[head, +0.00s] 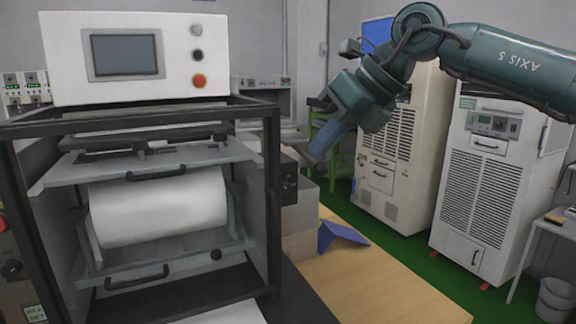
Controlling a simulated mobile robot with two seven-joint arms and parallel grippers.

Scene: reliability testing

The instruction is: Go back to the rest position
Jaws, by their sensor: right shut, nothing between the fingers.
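My right arm comes in from the upper right, and its gripper (322,150) hangs above the wooden table, pointing down and to the left. Its fingers are together and nothing shows between them. It is apart from the machine and from the table. My left gripper is not in the head view.
A black-framed machine (272,190) with a white roll (158,207) and a screen panel (125,55) stands at left. A blue folded piece (342,234) lies on the wooden table (375,285). White cabinets (480,190) stand behind at right. The table's front is clear.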

